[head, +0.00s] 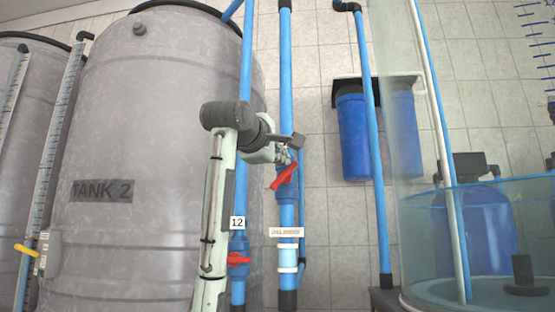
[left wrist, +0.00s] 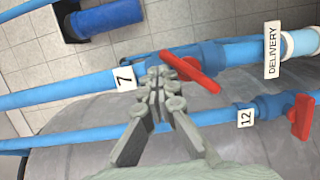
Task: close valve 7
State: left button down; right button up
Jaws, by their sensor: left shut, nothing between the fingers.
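Valve 7 has a red lever handle (head: 284,176) on a vertical blue pipe in the head view. The handle lies at a slant to its pipe. In the left wrist view the red handle (left wrist: 191,73) sits to the right of the white "7" label (left wrist: 124,78). My left gripper (head: 290,155) is shut and empty, just above the handle in the head view. In the left wrist view its closed fingertips (left wrist: 161,78) are close beside the handle's left end; I cannot tell whether they touch. My right gripper is not in view.
Valve 12's red handle (head: 238,259) is on the neighbouring pipe, beside my left arm, under the "12" label (head: 237,223). A "DELIVERY" label (left wrist: 271,50) is on valve 7's pipe. The grey tank 2 (head: 150,130) stands left. Blue filter housings (head: 354,135) hang to the right.

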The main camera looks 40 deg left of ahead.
pick_arm(q)
jog(key=shift+w+d+f, duration=0.1)
jog(key=shift+w+d, duration=0.3)
jog(key=shift+d, duration=0.3)
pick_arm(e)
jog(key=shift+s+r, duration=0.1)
pick_arm(q)
jog(key=m, duration=0.2)
jog(key=shift+w+d+f+m+g+p, duration=0.2)
jog(key=shift+d+m+g+p, duration=0.1)
jog(key=shift+m+g+p, duration=0.1)
jog(key=shift+f+m, duration=0.1)
jog(key=shift+m, duration=0.3)
jog(key=shift+w+d, duration=0.1)
jog(key=shift+f+m+g, duration=0.1)
jog(key=shift+m+g, duration=0.2)
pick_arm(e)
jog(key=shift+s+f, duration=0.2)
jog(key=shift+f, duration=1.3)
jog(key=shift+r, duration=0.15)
